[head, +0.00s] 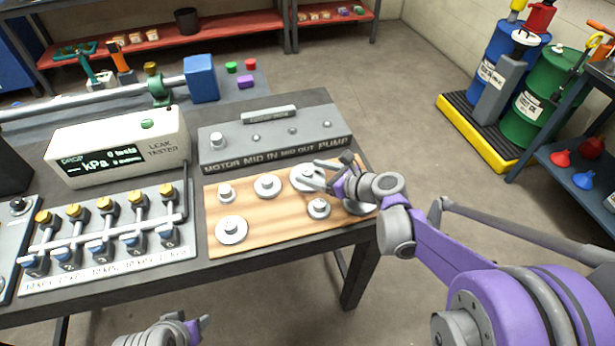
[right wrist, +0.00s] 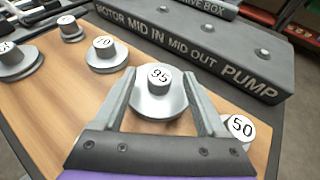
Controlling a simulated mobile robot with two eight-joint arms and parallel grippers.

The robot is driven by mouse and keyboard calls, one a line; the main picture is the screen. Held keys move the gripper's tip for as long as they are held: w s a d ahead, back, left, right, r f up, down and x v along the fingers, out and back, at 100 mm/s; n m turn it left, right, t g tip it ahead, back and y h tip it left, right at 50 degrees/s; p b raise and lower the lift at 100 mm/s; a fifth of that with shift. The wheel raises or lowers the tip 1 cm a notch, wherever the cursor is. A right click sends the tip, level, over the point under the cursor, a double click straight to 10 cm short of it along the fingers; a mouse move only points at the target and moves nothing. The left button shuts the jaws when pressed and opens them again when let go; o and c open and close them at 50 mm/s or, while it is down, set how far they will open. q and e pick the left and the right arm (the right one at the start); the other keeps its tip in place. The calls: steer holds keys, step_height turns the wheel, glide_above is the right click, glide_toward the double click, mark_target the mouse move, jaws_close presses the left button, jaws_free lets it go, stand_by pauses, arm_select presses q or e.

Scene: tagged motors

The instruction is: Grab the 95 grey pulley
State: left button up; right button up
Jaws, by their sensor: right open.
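The grey pulley marked 95 (right wrist: 160,92) stands upright on the wooden board (right wrist: 50,105) in the right wrist view. It has a wide round base and a narrower hub with the number on top. In the head view it is the pulley (head: 303,174) at the board's back right, partly covered by my right gripper (head: 317,175). My right gripper is open, with one finger on each side of the 95 pulley; I cannot tell whether they touch it. My left gripper (head: 203,323) is at the bottom edge of the head view, away from the board, its jaw opening unclear.
Pulleys marked 70 (right wrist: 103,52) and 50 (right wrist: 237,130) stand close by. More grey pulleys (head: 231,230) share the board. A grey block labelled MOTOR MID IN MID OUT PUMP (head: 275,140) runs behind. A leak tester (head: 118,145) and a valve panel stand left.

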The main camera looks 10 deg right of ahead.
jaws_close()
stand_by(0.3)
stand_by(0.3)
